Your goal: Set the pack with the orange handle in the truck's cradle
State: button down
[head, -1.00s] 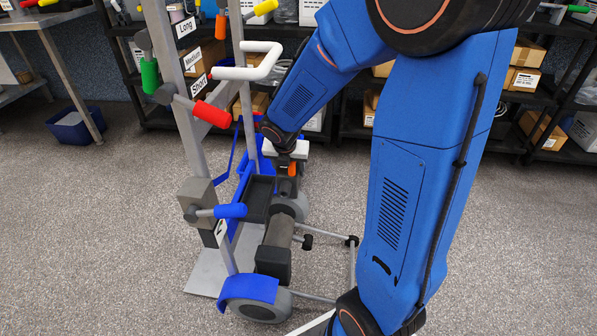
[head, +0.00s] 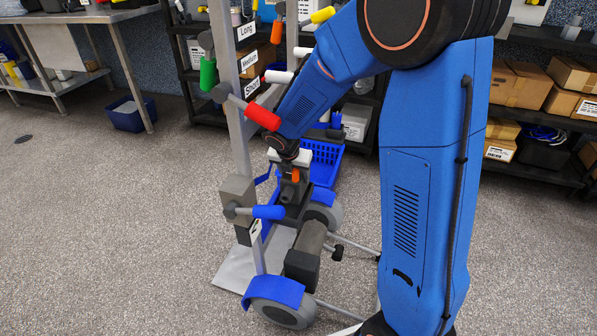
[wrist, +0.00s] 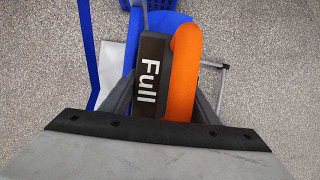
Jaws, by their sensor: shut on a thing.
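My gripper (head: 291,167) is shut on the pack with the orange handle (head: 295,176). In the wrist view the dark pack (wrist: 150,75) reads "Full", with the orange handle (wrist: 183,70) on its right, both between the fingers. The truck (head: 240,190) is a grey upright frame with blue-guarded wheels. The pack is above or at the dark cradle area (head: 291,212), behind the truck's blue-gripped lever (head: 268,212). The cradle is mostly hidden by the pack and the lever; I cannot tell whether they touch.
A grey cylinder (head: 311,240) lies between the wheels. A blue basket (head: 326,158) stands behind the truck. Shelves with boxes (head: 520,85) line the back. Floor is open at left.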

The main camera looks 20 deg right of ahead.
jog(key=shift+f, duration=2.25)
jog(key=shift+f, duration=0.1)
jog(key=c, duration=0.7)
grip_release()
